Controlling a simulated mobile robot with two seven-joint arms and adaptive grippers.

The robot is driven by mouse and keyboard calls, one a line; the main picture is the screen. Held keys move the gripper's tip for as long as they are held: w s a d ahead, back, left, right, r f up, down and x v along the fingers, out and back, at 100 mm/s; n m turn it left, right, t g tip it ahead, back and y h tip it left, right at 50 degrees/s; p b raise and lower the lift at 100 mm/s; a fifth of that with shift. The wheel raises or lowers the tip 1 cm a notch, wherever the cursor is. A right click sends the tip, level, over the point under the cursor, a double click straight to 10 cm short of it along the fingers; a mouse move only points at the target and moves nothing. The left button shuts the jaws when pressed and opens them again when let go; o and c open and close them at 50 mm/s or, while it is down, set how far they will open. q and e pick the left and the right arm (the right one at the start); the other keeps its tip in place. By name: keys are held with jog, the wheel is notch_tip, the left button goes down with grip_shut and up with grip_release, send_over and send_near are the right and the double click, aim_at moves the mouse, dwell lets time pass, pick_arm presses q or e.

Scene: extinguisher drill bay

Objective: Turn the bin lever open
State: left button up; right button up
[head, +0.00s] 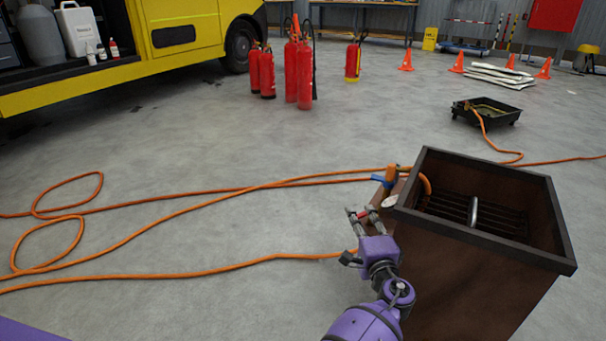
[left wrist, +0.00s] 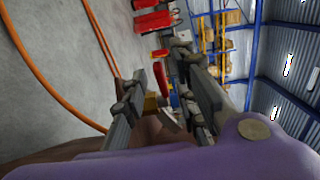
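The brown bin (head: 480,270) with a dark rim stands at the right in the head view. On its left side are a blue handle (head: 380,180), an orange fitting (head: 391,172) and a pale round gauge (head: 390,201). A small red lever (head: 362,214) shows at my left gripper (head: 360,216), beside the bin's left side. In the left wrist view the red lever (left wrist: 160,82) appears between the two spread fingers (left wrist: 164,98); I cannot tell whether they touch it. The gripper is open. Fingers and arm hide part of the bin's side. My right gripper is not in view.
An orange hose (head: 200,202) runs across the floor to the bin. A black tray (head: 486,112) stands behind it. Several red extinguishers (head: 305,75) and orange cones (head: 457,63) stand farther back. A yellow truck (head: 120,50) is at the left. The mid-floor is otherwise clear.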

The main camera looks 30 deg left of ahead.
pick_arm(q)
jog(key=v, duration=0.7)
jog(key=shift+s+d+r, duration=0.1)
jog(key=shift+d, duration=0.05)
jog(key=shift+c, duration=0.3)
